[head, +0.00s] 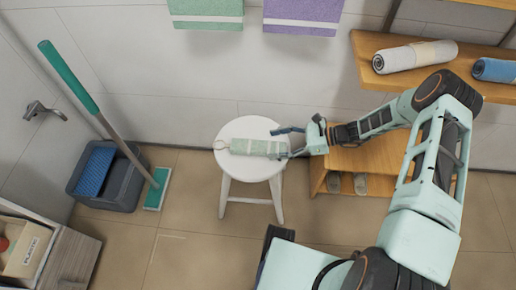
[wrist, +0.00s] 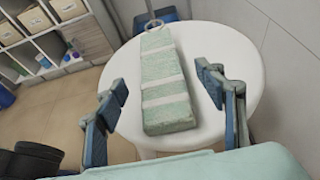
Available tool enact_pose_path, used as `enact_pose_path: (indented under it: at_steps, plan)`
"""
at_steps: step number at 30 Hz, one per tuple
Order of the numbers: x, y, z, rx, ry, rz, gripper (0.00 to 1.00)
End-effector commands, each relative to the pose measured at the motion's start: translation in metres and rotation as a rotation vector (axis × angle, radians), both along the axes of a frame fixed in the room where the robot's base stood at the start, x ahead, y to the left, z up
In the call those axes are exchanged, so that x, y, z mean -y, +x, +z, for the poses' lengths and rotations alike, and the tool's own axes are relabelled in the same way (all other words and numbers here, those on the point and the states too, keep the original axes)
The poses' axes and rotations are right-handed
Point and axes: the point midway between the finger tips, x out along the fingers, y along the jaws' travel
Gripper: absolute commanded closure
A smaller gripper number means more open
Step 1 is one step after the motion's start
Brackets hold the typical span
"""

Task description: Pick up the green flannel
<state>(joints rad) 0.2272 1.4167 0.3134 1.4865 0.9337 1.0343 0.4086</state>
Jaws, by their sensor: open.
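The green flannel (head: 257,147) is pale green with white stripes and lies folded in a long narrow shape on a round white stool (head: 262,174). A ring shows at its far end in the wrist view. My gripper (head: 290,142) is open at the right side of the stool, at the flannel's near end. In the wrist view, the flannel (wrist: 164,82) lies between the lines of the two open fingers (wrist: 163,92), with a gap on each side. I cannot tell whether the fingers are level with it.
A wooden bench (head: 352,160) with slippers below stands right of the stool. A wooden shelf (head: 385,75) with rolled towels is above it. A grey bucket (head: 108,190) and a green-handled mop (head: 70,80) stand at left. Green (head: 205,8) and purple (head: 300,14) towels hang on the wall.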

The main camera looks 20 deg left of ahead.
Motion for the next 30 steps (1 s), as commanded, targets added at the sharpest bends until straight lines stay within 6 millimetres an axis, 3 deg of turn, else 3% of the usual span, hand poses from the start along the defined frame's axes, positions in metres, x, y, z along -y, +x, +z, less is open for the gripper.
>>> enact_pose_path:
  at_steps: [8, 15, 22, 30]
  plan:
    - [-0.023, -0.007, -0.010, 0.000, -0.002, 0.002, 0.36]
    - [-0.054, -0.015, -0.022, 0.000, -0.002, 0.002, 0.36]
    - [-0.057, -0.015, -0.023, 0.002, -0.003, 0.000, 0.36]
    - [-0.057, -0.015, -0.022, 0.002, -0.003, 0.000, 0.64]
